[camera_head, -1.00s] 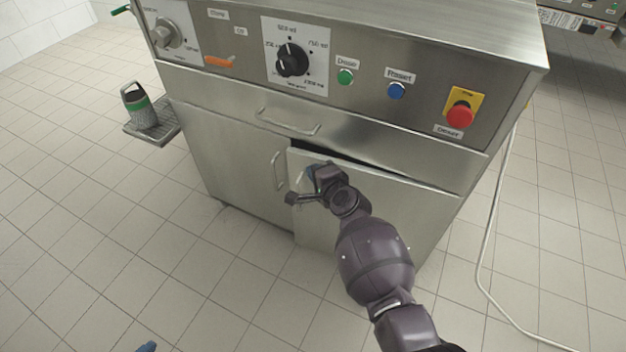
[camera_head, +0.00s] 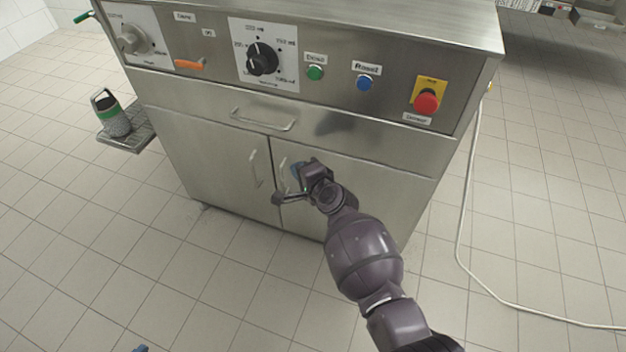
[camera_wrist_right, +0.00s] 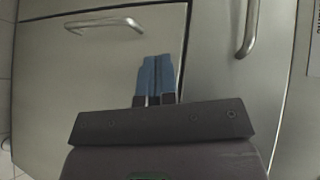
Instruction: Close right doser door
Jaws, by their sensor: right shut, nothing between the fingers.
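The right doser door (camera_head: 355,195) is the right-hand steel door below the drawer. It looks flush with the cabinet front, with no dark gap along its top. My right gripper (camera_head: 297,171) is at this door's face, just right of its handle (camera_head: 283,174). In the right wrist view its blue fingers (camera_wrist_right: 157,78) are together and empty against the door panel (camera_wrist_right: 60,90). The door handle (camera_wrist_right: 105,25) shows beyond them there. I cannot tell whether the fingertips touch the panel. A blue tip of my left gripper (camera_head: 141,348) shows at the bottom edge, mostly out of frame.
The left door (camera_head: 215,160) is shut. The drawer (camera_head: 330,127) above has its own handle (camera_head: 263,120). A white cable (camera_head: 462,220) lies on the floor at right. The tiled floor in front is clear.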

